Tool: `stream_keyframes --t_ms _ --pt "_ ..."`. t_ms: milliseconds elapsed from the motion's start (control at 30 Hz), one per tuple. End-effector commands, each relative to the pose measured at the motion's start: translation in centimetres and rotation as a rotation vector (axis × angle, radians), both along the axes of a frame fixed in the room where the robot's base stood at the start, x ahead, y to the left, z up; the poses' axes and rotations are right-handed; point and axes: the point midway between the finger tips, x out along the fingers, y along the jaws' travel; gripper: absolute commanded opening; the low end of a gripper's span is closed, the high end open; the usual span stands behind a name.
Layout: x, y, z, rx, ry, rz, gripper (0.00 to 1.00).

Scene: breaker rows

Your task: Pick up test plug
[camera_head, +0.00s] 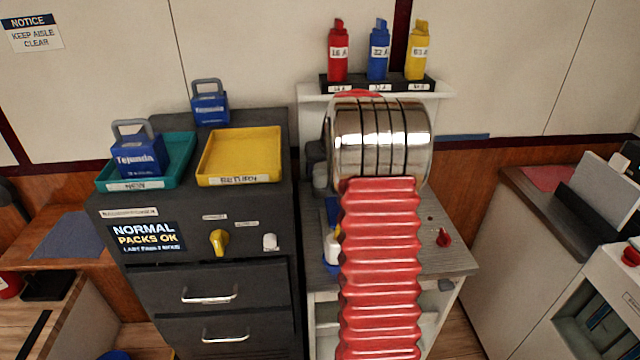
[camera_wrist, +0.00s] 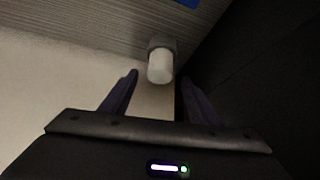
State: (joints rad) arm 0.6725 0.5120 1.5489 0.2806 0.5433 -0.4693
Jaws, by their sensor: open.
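In the wrist view, a short white cylinder with a grey collar (camera_wrist: 160,66) lies just beyond and between the fingertips of my gripper (camera_wrist: 157,80). It looks like the test plug, but no label shows. My gripper is open, with nothing visible between its fingers. In the head view, my red ribbed arm hides the gripper. A white and blue item (camera_head: 332,247) shows at the arm's left edge over the grey bench (camera_head: 440,262); I cannot tell whether it is the same piece.
Red (camera_head: 338,52), blue (camera_head: 378,52) and yellow (camera_head: 417,52) labelled pieces stand on a rack behind. A dark cabinet (camera_head: 150,283) stands left, bearing a teal tray (camera_head: 187,150), a yellow tray (camera_head: 240,182) and blue packs. A red knob (camera_head: 444,238) is on the bench's right.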

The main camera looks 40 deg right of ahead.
Motion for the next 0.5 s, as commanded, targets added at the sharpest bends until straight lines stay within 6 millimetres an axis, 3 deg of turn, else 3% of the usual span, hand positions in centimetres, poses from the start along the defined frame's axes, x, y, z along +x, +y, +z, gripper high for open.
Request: stream_keyframes --t_ms 300,500 --pt "1.6 -0.7 -3.2 0.001 0.001 -0.001 0.55" --pt "2.2 -1.0 -4.2 -0.001 -0.001 -0.001 0.55"
